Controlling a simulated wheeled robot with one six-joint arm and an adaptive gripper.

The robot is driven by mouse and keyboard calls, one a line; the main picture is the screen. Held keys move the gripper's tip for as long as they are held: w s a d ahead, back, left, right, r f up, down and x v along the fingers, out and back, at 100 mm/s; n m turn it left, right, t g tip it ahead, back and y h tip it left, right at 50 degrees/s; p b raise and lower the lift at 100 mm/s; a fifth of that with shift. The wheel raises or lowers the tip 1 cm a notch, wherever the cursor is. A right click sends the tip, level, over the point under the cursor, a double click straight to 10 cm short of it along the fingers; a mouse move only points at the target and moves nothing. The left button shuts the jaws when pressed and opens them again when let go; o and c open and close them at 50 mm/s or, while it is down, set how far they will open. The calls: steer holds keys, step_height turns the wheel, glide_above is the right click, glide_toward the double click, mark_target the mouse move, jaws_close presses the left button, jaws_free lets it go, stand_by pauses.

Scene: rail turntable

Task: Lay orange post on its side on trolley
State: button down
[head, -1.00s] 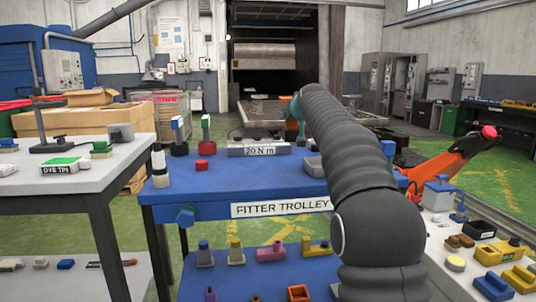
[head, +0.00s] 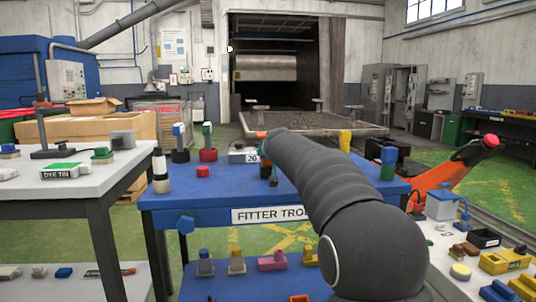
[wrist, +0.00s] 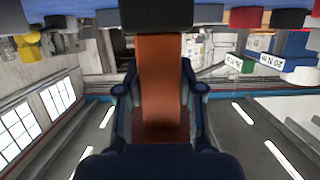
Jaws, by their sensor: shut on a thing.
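The orange post (wrist: 161,65) is held between the fingers of my gripper (wrist: 163,90) in the wrist view, with a wide black end at the top of that upside-down picture, toward blue surface. In the head view a small orange part (head: 262,135) shows at the tip of my arm, above the trolley's back middle; the arm hides much of the rest. The post looks roughly upright; I cannot tell whether it touches the trolley. The blue fitter trolley (head: 225,190) has bare top surface at the front and left of my gripper.
A blue-topped post (head: 179,142), a green-topped post (head: 208,142) and a red piece (head: 203,171) stand at the trolley's left. The 20 N m block (head: 242,157) is behind. A green piece (head: 388,163) stands at the right.

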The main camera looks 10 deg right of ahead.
stand_by(0.3)
steer(key=c, duration=1.1)
jaws_free()
steer(key=shift+f, duration=0.15)
steer(key=o, duration=0.4)
steer(key=shift+s+r, duration=0.1)
steer(key=shift+r, duration=0.1)
steer(key=b+v, duration=0.1)
steer(key=v, duration=1)
steer(key=shift+s+r+b, duration=0.1)
steer(key=shift+s+b, duration=0.25)
steer(key=shift+s, duration=0.05)
steer(key=s+d+f+g, duration=0.1)
steer(key=s+f+g, duration=0.2)
steer(key=s+f, duration=0.6)
steer(key=s+d+f+g, duration=0.1)
steer(key=s+f+g, duration=0.2)
steer(key=s+f, duration=0.7)
steer(key=s+f+g, duration=0.3)
steer(key=s+f, duration=0.6)
steer(key=s, duration=1.4)
steer(key=shift+s+d+f, duration=0.15)
steer(key=shift+s+d, duration=0.15)
steer(key=shift+d, duration=0.1)
